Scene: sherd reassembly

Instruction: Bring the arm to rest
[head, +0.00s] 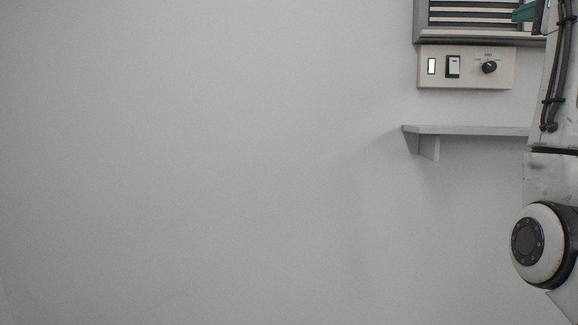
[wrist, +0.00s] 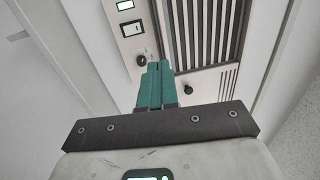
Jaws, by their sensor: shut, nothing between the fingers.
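My gripper (wrist: 154,68) shows in the wrist view with its two teal fingers together and nothing between them. The fingers point toward a wall unit with a slatted vent (wrist: 205,45) and a control panel (wrist: 128,30). I cannot tell how far the fingertips are from the panel. In the head view my arm stands along the right edge, and a small teal part of the gripper (head: 525,12) shows at the top right in front of the vent (head: 470,14).
The control panel (head: 466,67) has a lit green window, a rocker switch (head: 453,67) and a black knob (head: 489,67). A grey shelf (head: 465,130) juts from the wall below it, close to my arm. The wall to the left is bare.

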